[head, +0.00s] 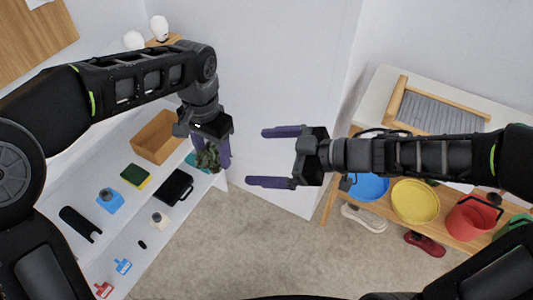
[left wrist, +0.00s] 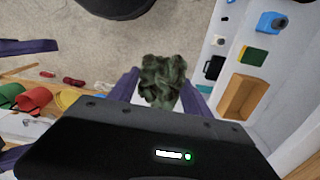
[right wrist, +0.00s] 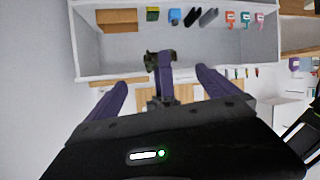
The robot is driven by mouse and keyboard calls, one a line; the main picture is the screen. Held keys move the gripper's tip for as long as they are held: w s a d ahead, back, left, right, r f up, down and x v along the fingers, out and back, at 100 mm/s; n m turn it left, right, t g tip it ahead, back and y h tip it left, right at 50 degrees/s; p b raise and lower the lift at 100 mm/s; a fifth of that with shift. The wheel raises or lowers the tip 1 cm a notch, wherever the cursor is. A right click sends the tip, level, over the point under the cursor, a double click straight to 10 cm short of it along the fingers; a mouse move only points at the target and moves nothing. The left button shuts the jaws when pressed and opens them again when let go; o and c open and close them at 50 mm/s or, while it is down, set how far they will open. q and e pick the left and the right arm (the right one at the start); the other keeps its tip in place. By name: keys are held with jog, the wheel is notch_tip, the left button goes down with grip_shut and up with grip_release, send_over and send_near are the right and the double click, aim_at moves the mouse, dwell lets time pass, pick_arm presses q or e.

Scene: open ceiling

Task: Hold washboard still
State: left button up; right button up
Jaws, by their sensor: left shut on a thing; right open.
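The washboard (head: 440,115), a grey ribbed panel in a wooden frame, lies on the white-topped table at the right of the head view. My right arm crosses in front of its lower part. My right gripper (head: 257,157) is open and empty, in the air well to the left of the washboard. My left gripper (head: 213,153) is shut on a crumpled dark green patterned cloth (left wrist: 163,80), over the shelf edge at the left. The cloth also shows in the head view (head: 207,160). Neither gripper touches the washboard.
The white shelf (head: 105,233) at the left holds an orange-brown box (head: 157,137), a green-yellow sponge (head: 135,175) and brushes. Below the washboard stand a blue basin (head: 369,187), a yellow basin (head: 415,201), a red bucket (head: 472,218) and shoes. The floor between is clear.

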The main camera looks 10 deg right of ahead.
aim_at(213, 155)
jog(key=shift+a+f, duration=0.1)
jog(key=shift+a, duration=0.05)
jog(key=x, duration=1.1)
jog(key=shift+w+a+f, duration=0.2)
jog(key=shift+a+f, duration=0.05)
jog(key=shift+a, duration=0.05)
jog(key=c, duration=1.3)
pick_arm(q)
jog(key=o, duration=1.2)
pick_arm(e)
jog(key=shift+c, duration=0.7)
pick_arm(q)
jog(key=shift+o, duration=0.2)
jog(key=shift+r, duration=0.1)
notch_tip(213, 155, up, 7)
jog(key=shift+r, duration=0.15)
